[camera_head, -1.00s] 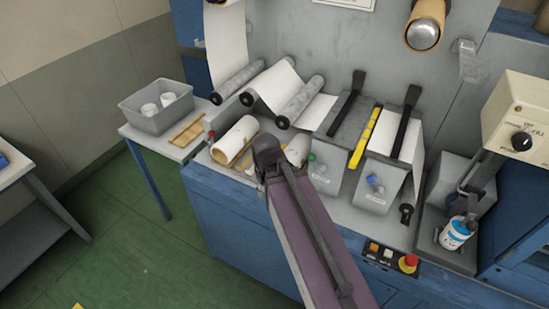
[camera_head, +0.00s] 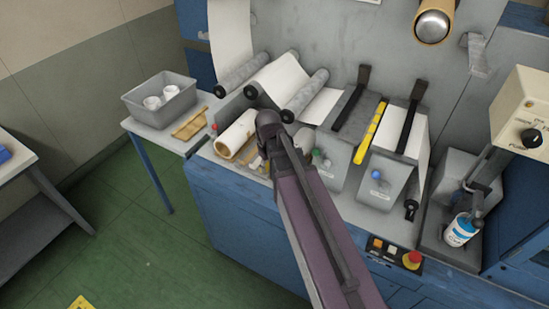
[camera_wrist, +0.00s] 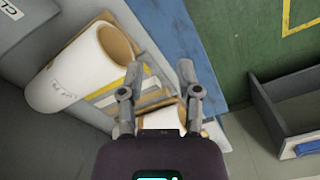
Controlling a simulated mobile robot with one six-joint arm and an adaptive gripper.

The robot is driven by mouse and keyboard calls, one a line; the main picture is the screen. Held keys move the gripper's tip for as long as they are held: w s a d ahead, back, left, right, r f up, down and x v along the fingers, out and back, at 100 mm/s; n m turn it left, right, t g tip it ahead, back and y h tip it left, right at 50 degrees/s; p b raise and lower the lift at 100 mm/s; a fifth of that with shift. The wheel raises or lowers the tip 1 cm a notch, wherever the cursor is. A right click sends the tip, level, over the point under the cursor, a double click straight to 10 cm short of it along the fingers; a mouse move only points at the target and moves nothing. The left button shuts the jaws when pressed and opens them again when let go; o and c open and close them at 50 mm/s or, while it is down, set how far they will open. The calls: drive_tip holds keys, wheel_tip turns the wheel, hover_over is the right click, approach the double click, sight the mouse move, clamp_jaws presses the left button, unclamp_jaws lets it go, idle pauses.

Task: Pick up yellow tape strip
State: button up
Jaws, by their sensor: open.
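In the wrist view a narrow yellow strip (camera_wrist: 104,88) lies beside a white roll, among flat tan and grey pieces, left of my gripper. My gripper (camera_wrist: 160,72) is open, with its two fingers apart and nothing seen held between them. The left finger is nearer the strip and overlaps part of that area in the picture. In the head view a yellow bar with dark marks (camera_head: 370,133) lies on the machine between two black-handled bars. I cannot tell whether these are the same kind of thing. My arm hides the gripper in the head view.
A white roll with a cardboard core (camera_head: 236,135) lies on the bench and shows large in the wrist view (camera_wrist: 72,72). A grey bin (camera_head: 160,100) with white rolls stands at left. Grey boxes (camera_head: 382,185) and a red button (camera_head: 412,258) are at right.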

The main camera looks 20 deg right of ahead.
drive_tip(key=w+f+n, duration=0.1)
drive_tip(key=w+n, duration=0.4)
drive_tip(key=w, duration=0.7)
drive_tip(key=shift+w+a+n+b, duration=0.35)
drive_tip(key=shift+a+n, duration=0.05)
drive_tip(key=shift+f, duration=0.1)
drive_tip(key=b, duration=0.9)
hover_over(260, 173)
wheel_tip(260, 173, down, 8)
drive_tip(key=shift+a+f, duration=0.1)
drive_tip(key=shift+f, duration=0.05)
drive_tip(key=shift+f, duration=0.2)
drive_tip(key=f+b, duration=0.5)
drive_tip(key=shift+d, duration=0.2)
clamp_jaws()
